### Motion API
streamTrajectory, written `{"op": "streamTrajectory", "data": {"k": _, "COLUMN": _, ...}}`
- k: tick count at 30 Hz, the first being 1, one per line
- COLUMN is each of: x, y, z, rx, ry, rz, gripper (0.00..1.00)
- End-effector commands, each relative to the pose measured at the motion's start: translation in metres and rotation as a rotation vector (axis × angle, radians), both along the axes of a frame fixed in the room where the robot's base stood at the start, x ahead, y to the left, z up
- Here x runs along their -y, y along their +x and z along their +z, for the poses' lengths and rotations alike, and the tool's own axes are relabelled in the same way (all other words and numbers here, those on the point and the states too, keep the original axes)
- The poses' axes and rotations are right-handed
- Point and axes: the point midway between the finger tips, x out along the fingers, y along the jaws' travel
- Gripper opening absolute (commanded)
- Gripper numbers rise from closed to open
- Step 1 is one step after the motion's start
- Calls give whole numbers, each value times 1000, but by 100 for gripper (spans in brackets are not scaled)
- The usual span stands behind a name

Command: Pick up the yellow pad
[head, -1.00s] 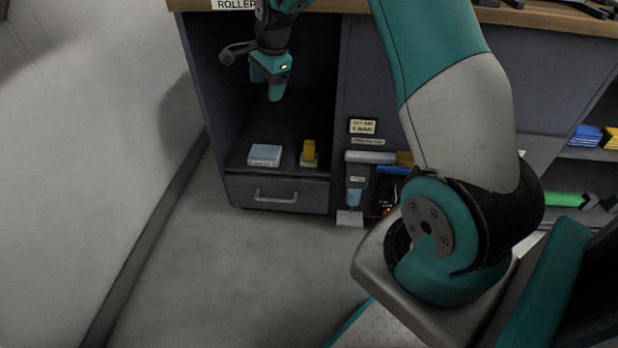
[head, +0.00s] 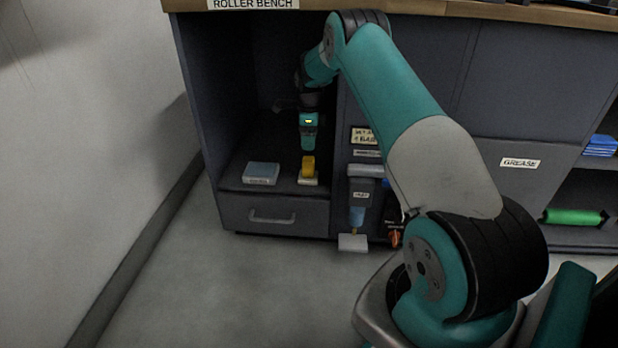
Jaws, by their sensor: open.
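The yellow pad (head: 308,167) stands upright on a small pale base (head: 307,182) on the floor of the open bay in the bench. My gripper (head: 308,149) points down inside the bay, directly above the yellow pad in the head view. Its tips are close to the top of the pad; whether they touch it I cannot tell. The gripper is open and holds nothing that I can see.
A drawer with a handle (head: 272,217) is below the bay. A green roller (head: 574,216) lies on a right shelf. The grey floor in front is clear.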

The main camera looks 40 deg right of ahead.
Motion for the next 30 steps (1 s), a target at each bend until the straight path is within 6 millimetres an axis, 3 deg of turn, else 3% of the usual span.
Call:
{"op": "streamTrajectory", "data": {"k": 1, "x": 0, "y": 0, "z": -19, "rx": 0, "ry": 0, "rz": 1, "gripper": 70}}
{"op": "streamTrajectory", "data": {"k": 6, "x": 0, "y": 1, "z": -48, "rx": 2, "ry": -1, "rz": 2, "gripper": 70}}
{"op": "streamTrajectory", "data": {"k": 16, "x": -1, "y": 1, "z": -69, "rx": 2, "ry": -1, "rz": 2, "gripper": 70}}
{"op": "streamTrajectory", "data": {"k": 24, "x": -2, "y": 3, "z": -109, "rx": 1, "ry": 0, "rz": 2, "gripper": 70}}
{"op": "streamTrajectory", "data": {"k": 30, "x": -2, "y": 4, "z": -110, "rx": 3, "ry": -2, "rz": 3, "gripper": 70}}
